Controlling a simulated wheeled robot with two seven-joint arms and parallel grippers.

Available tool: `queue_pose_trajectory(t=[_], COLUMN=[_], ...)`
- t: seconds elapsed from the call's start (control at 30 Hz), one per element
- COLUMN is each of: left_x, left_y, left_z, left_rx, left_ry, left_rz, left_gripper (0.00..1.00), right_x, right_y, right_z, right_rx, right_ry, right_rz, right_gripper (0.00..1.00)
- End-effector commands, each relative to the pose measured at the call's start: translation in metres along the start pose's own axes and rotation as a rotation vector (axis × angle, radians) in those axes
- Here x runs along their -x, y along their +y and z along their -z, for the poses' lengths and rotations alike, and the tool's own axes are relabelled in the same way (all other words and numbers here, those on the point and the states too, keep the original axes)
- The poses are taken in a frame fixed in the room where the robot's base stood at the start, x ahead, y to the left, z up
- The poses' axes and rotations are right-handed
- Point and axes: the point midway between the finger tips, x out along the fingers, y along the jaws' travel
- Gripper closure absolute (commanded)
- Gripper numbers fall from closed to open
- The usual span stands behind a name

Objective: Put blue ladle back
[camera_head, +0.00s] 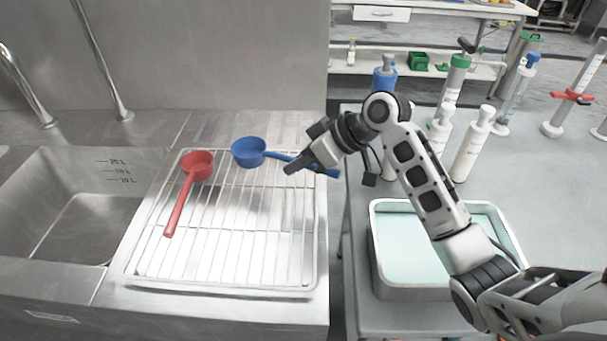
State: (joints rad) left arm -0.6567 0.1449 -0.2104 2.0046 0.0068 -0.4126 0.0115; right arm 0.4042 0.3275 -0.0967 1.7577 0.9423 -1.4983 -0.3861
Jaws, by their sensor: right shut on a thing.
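The blue ladle (249,152) is over the far part of the wire rack (222,281), its cup to the left and its handle pointing right. My right gripper (296,162) is shut on the handle of the blue ladle. I cannot tell whether the cup touches the rack or hangs a little above it. The red ladle (197,164) lies on the rack at the left, its handle pointing toward the front. My left gripper is not in view.
A steel sink (80,230) lies left of the rack. A metal tray of pale liquid (375,262) stands on the grey table at the right, under my right arm. Several bottles (471,145) stand behind it. A gap separates the rack's counter from the table.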

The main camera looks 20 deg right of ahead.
Motion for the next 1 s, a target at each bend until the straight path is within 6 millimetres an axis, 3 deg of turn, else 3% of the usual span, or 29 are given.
queue_pose_trajectory(t=[0.3,0.67,0.7,0.77,1.0], left_x=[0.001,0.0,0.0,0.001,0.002], left_y=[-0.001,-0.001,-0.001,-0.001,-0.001], left_z=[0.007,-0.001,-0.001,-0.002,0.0], left_rx=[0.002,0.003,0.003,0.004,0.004], left_ry=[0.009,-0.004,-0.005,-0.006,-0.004], left_rz=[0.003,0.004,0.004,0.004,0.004], left_gripper=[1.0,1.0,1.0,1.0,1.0], right_x=[-0.02,-0.024,-0.025,-0.024,-0.024], right_y=[0.012,0.014,0.014,0.014,0.013], right_z=[-0.03,-0.033,-0.034,-0.034,-0.033], right_rx=[-0.004,-0.001,-0.001,-0.001,-0.002], right_ry=[0.0,0.0,-0.002,-0.001,-0.001], right_rz=[0.002,-0.001,0.0,0.0,0.0], right_gripper=[1.0,1.0,0.82,0.66,0.63])
